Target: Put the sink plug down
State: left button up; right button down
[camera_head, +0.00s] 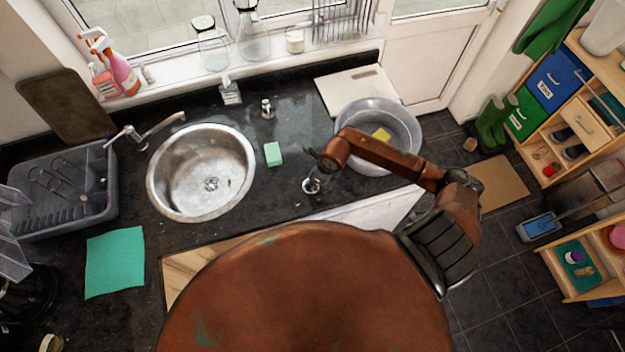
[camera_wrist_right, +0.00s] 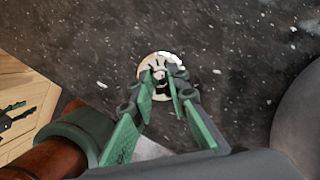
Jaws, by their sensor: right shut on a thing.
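The sink plug (camera_wrist_right: 147,71) is a small pale round disc with a dark middle. In the right wrist view my right gripper (camera_wrist_right: 163,86) is shut on its middle, with the green-sided fingers covering part of it. In the head view the plug (camera_head: 311,187) is small, over the dark speckled worktop (camera_head: 262,205) to the right of the steel sink (camera_head: 202,172). My right gripper (camera_head: 316,181) is above it, at the end of the brown arm. I cannot tell whether the plug touches the worktop.
A green sponge (camera_head: 273,154) lies between sink and plug. A grey basin (camera_head: 388,130) with a yellow sponge (camera_head: 381,135) stands to the right, by a white board (camera_head: 350,86). A wooden board (camera_head: 185,275) lies in front. Worktop around the plug is mostly bare.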

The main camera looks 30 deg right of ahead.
jog(key=shift+f, duration=0.1)
jog(key=c, duration=1.9)
grip_release()
jog(key=shift+r, duration=0.25)
jog(key=b+v, duration=0.3)
jog(key=v, duration=0.8)
jog(key=shift+s+d+r, duration=0.1)
jog(key=shift+s+r, duration=0.05)
jog(key=shift+r, duration=0.2)
